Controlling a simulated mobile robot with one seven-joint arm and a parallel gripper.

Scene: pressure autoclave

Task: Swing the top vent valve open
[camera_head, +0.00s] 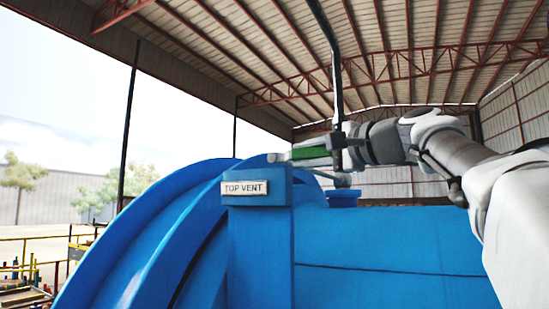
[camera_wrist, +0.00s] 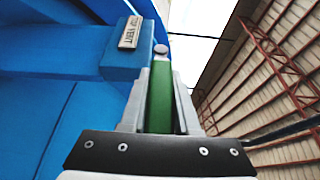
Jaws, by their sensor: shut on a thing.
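The top vent valve's green handle (camera_head: 309,154) lies roughly level above the blue block that carries the "TOP VENT" label (camera_head: 245,188). My gripper (camera_head: 318,150) reaches it from the right. In the wrist view the green handle (camera_wrist: 160,98) runs lengthwise between the two grey fingers of my gripper (camera_wrist: 161,72), which are shut on it. A round grey end (camera_wrist: 161,49) shows just beyond the fingertips. The label plate (camera_wrist: 131,31) is at the upper left there. The valve's body is mostly hidden.
The large blue autoclave body (camera_head: 390,250) fills the lower middle, with a curved blue rim (camera_head: 150,235) to the left. A dark vertical pipe (camera_head: 336,75) rises just behind my gripper. Open air lies above the handle, under the roof.

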